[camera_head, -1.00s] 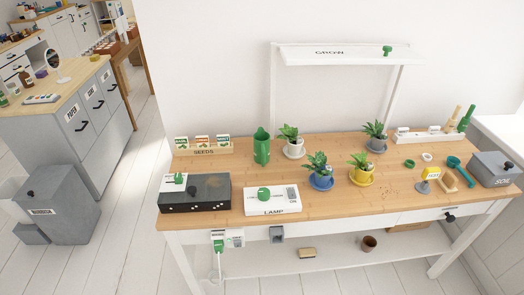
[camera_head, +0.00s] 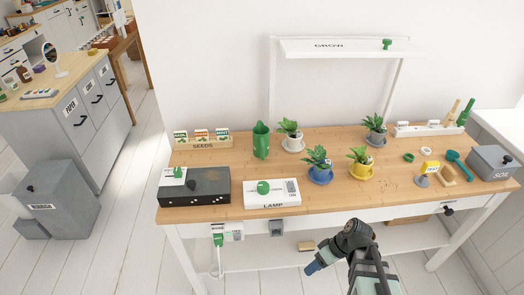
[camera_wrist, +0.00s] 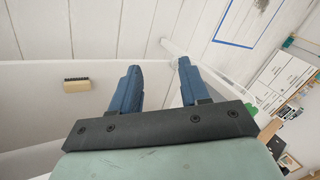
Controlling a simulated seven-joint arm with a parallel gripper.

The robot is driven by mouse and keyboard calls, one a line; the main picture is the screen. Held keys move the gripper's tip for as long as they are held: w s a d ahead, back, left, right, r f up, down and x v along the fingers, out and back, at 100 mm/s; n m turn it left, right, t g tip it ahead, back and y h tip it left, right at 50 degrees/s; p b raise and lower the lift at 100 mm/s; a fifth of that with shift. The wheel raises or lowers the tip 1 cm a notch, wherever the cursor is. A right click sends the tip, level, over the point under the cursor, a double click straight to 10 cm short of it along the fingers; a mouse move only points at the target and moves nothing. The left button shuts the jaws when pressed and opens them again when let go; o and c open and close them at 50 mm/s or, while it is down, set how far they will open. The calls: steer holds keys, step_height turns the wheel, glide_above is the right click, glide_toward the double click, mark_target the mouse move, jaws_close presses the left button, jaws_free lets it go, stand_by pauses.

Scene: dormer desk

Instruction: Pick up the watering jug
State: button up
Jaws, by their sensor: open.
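The watering jug is most likely the tall green vessel (camera_head: 261,140) standing upright at the back of the wooden table, between the seed rack and the white potted plant. My gripper (camera_head: 315,268) is in front of the table, lower than its front edge, far from the jug. In the wrist view my gripper (camera_wrist: 158,85) shows two blue fingers spread apart with nothing between them. The jug cannot be made out in the wrist view.
Potted plants in white (camera_head: 293,144), blue (camera_head: 320,175) and yellow (camera_head: 361,172) pots stand right of the jug. A lamp box (camera_head: 272,199) and a black box (camera_head: 205,190) lie in front. The grow-light frame (camera_head: 271,90) rises behind. A brush (camera_wrist: 76,85) lies on the lower shelf.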

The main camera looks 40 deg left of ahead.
steer(key=s+a+r+n+g+y, duration=0.1)
steer(key=s+a+r+n+y, duration=0.15)
steer(key=a+r, duration=0.65)
steer(key=s+a+r+n+y, duration=0.1)
steer(key=a+r+n, duration=0.3)
steer(key=a+r, duration=0.55)
steer(key=s+a+r+n+g+y, duration=0.15)
steer(key=a+r+n, duration=0.25)
steer(key=a+r, duration=0.55)
steer(key=w+a+r+y, duration=0.2)
steer(key=w+r, duration=0.1)
steer(key=w, duration=0.5)
steer(key=w+a+r+t+y, duration=0.1)
steer(key=w+a+r+y, duration=0.1)
steer(key=w, duration=0.7)
steer(key=w+a+r+y, duration=0.2)
steer(key=w+a+r, duration=0.1)
steer(key=w, duration=0.5)
steer(key=f+h, duration=0.1)
steer(key=f, duration=0.3)
steer(key=s+d+f+h, duration=0.1)
steer(key=f, duration=0.4)
steer(key=s+f+g+h, duration=0.1)
steer(key=f, duration=0.4)
steer(key=shift+d+f, duration=0.25)
steer(key=shift+s+f+h, duration=0.3)
steer(key=shift+f, duration=0.05)
